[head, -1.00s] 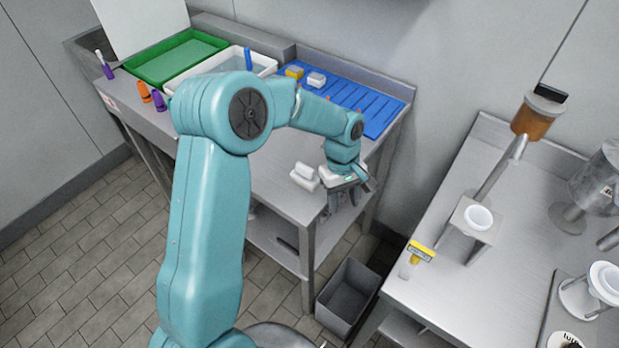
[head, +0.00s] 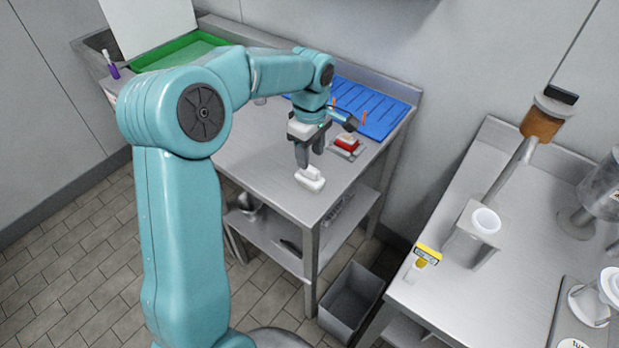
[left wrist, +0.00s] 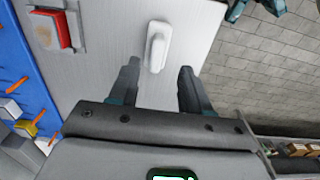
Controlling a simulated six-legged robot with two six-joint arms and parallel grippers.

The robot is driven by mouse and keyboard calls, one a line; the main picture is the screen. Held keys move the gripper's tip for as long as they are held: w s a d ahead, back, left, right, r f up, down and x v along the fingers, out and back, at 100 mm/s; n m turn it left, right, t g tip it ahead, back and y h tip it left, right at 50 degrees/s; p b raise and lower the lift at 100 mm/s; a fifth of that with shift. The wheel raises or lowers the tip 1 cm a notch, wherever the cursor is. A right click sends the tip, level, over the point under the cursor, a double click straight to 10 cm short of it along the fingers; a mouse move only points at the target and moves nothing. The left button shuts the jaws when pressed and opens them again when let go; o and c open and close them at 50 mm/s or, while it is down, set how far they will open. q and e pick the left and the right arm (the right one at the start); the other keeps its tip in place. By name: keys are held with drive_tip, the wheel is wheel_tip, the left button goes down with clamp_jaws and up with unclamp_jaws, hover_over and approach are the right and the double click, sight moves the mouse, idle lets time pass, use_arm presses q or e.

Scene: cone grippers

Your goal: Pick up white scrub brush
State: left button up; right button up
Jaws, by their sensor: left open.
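The white scrub brush (head: 310,178) lies on the steel table near its front right corner. It also shows in the left wrist view (left wrist: 158,46), just beyond the fingertips and between their lines, closer to the left finger. My left gripper (head: 309,160) points down above and just behind the brush in the head view. Its two fingers stand apart with nothing between them, and it also shows in the left wrist view (left wrist: 158,72).
A red brush (head: 347,144) sits on a grey tray right of my gripper. A blue drying mat (head: 375,110) and a green tray (head: 180,51) lie farther back. A grey bin (head: 351,300) stands on the floor. A second steel table (head: 500,270) is at right.

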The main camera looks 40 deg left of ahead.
sight(310, 167)
use_arm(q)
drive_tip(key=shift+w+a+f+p, duration=0.15)
drive_tip(key=shift+f+p, duration=0.1)
drive_tip(key=shift+f, duration=1.3)
drive_tip(key=shift+w+f+p, duration=0.1)
drive_tip(key=shift+f+p, duration=0.15)
drive_tip(key=shift+f, duration=1.3)
clamp_jaws()
